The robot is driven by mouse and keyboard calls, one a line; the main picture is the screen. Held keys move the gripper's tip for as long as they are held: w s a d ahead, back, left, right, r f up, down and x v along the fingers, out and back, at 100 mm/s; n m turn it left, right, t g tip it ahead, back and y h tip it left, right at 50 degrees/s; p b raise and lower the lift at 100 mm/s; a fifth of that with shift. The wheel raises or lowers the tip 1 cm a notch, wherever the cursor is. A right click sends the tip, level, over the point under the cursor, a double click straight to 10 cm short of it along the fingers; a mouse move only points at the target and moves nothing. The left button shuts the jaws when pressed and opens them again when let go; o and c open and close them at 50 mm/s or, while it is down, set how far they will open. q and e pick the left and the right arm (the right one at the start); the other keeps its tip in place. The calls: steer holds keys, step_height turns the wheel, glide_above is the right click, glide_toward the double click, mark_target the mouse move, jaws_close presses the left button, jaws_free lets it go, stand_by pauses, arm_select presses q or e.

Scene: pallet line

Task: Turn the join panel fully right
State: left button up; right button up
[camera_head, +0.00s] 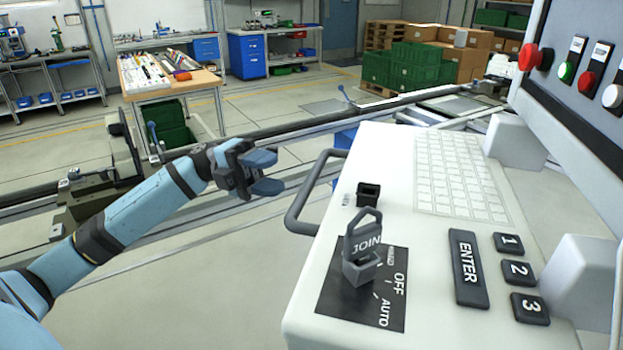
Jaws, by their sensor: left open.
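The join panel switch (362,248) is a grey key-like knob with a loop handle and the word JOIN on it. It stands on a black plate (337,299) marked OFF and AUTO, with another label partly hidden behind the knob. The plate is on the white console (440,240). I cannot tell for sure which mark the knob points to. My left gripper (272,172) is open and empty, left of the console and its grey side handle, apart from the knob. My right gripper is not in view.
A grey bar handle (300,205) sticks out from the console's left side, between my left gripper and the knob. The console also bears a black socket (368,194), a keyboard (462,180), an ENTER key (468,270) and number keys. A red emergency button (530,58) is above.

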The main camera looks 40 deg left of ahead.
mark_target(311, 178)
arm_select(q)
steer(key=d, duration=0.3)
steer(key=d+r, duration=0.1)
steer(key=d, duration=0.1)
steer(key=d+p, duration=0.1)
steer(key=d, duration=0.2)
steer(key=shift+d+r, duration=0.25)
steer(key=shift+d, duration=0.05)
jaws_close()
